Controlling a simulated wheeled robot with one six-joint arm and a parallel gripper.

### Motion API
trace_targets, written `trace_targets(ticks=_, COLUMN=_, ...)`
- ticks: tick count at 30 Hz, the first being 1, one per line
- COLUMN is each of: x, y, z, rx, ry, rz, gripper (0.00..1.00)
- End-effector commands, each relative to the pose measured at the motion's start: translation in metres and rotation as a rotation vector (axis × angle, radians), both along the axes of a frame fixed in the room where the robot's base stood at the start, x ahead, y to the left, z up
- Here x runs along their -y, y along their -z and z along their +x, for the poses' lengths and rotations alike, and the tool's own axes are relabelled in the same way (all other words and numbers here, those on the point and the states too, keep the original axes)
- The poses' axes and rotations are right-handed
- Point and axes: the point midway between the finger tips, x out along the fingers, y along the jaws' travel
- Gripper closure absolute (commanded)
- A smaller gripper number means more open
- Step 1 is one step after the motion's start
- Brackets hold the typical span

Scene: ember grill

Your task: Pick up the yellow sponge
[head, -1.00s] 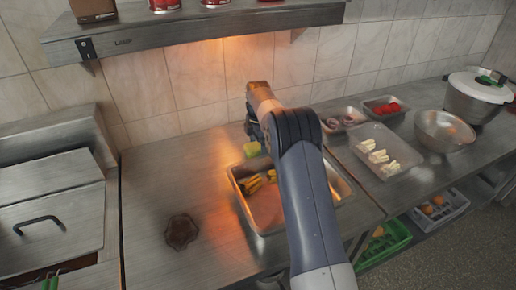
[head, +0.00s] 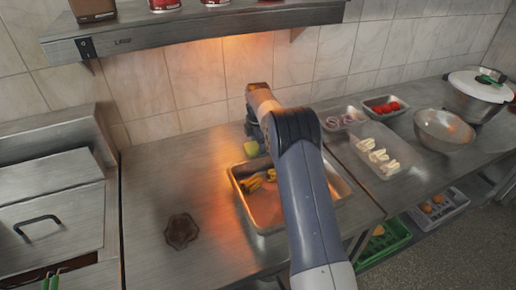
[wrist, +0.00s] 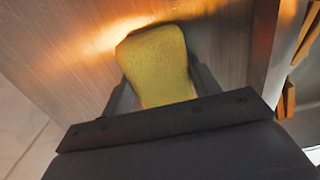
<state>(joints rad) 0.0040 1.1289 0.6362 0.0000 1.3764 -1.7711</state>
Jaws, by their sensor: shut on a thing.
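The yellow sponge (wrist: 158,65) shows large in the wrist view, between the two dark fingers of my gripper (wrist: 160,88). My gripper is shut on it, with a finger against each side. In the head view the sponge (head: 251,147) is a small yellow-green patch behind the metal tray, below my gripper (head: 254,133). My arm hides part of the gripper there. I cannot tell whether the sponge touches the counter.
A metal tray (head: 243,207) with yellow pieces stands just in front of the sponge, partly behind my arm. A heat-lamp shelf (head: 200,27) hangs above. A clear tray (head: 395,172) stands at right.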

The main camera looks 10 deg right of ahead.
Motion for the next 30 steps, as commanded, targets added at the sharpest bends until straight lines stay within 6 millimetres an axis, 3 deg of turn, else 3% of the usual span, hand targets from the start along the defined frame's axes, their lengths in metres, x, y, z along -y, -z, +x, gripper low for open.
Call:
trace_targets(ticks=7, x=0.0, y=-0.011, z=0.001, rx=0.003, ry=0.0, rz=0.0, gripper=0.63)
trace_targets(ticks=15, x=0.0, y=-0.064, z=0.001, rx=0.005, ry=0.0, rz=0.0, gripper=0.63)
trace_targets(ticks=21, x=0.0, y=-0.093, z=0.001, rx=0.001, ry=0.0, rz=0.0, gripper=0.63)
trace_targets(ticks=30, x=0.0, y=-0.1, z=0.0, rx=0.0, ry=0.0, rz=0.0, gripper=0.63)
